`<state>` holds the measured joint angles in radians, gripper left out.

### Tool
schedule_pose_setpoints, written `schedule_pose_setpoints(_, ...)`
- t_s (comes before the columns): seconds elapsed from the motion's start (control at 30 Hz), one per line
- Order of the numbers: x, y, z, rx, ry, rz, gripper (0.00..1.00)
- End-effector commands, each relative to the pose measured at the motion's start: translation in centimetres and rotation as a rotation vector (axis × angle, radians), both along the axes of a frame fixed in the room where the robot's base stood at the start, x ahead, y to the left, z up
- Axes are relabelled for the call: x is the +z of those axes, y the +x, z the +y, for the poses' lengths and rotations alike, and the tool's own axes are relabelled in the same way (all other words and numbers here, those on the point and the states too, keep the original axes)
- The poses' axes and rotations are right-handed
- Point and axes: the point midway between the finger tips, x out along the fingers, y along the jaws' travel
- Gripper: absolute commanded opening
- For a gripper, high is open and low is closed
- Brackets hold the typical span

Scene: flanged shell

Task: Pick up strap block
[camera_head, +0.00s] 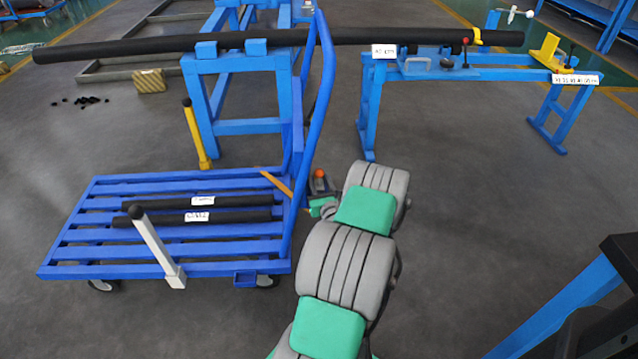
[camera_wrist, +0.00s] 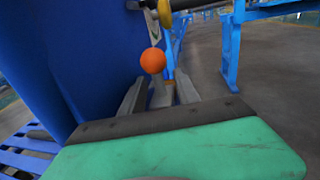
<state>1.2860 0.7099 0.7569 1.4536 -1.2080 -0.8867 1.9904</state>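My gripper (camera_wrist: 160,88) is at the right side of the blue cart in the wrist view, its two grey fingers apart. An orange ball (camera_wrist: 152,60) shows just past the fingertips; whether it touches them I cannot tell. In the head view the orange ball (camera_head: 319,174) is at my gripper, beside the cart's blue upright. I cannot tell for sure which thing is the strap block. A small yellowish striped block (camera_head: 150,80) lies on the floor at the back left, well away from my gripper. My arm hides part of the area around the gripper.
The blue slatted cart (camera_head: 80,225) carries two labelled black bars (camera_head: 225,201). A long black pipe (camera_head: 130,47) crosses a blue stand (camera_head: 235,75) and a blue bench (camera_head: 430,70). A blue table corner (camera_head: 580,300) is at the lower right.

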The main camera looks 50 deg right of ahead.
Motion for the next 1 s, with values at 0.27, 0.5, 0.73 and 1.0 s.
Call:
schedule_pose_setpoints(0.27, -0.02, -0.12, -0.03, -0.002, 0.001, 0.001, 0.27)
schedule_pose_setpoints(0.5, -0.06, -0.13, 0.01, -0.001, 0.001, 0.002, 0.08)
schedule_pose_setpoints(0.73, -0.11, -0.14, 0.03, -0.001, 0.002, 0.002, 0.00)
schedule_pose_setpoints(1.0, -0.17, -0.16, 0.07, -0.001, 0.002, 0.003, 0.00)
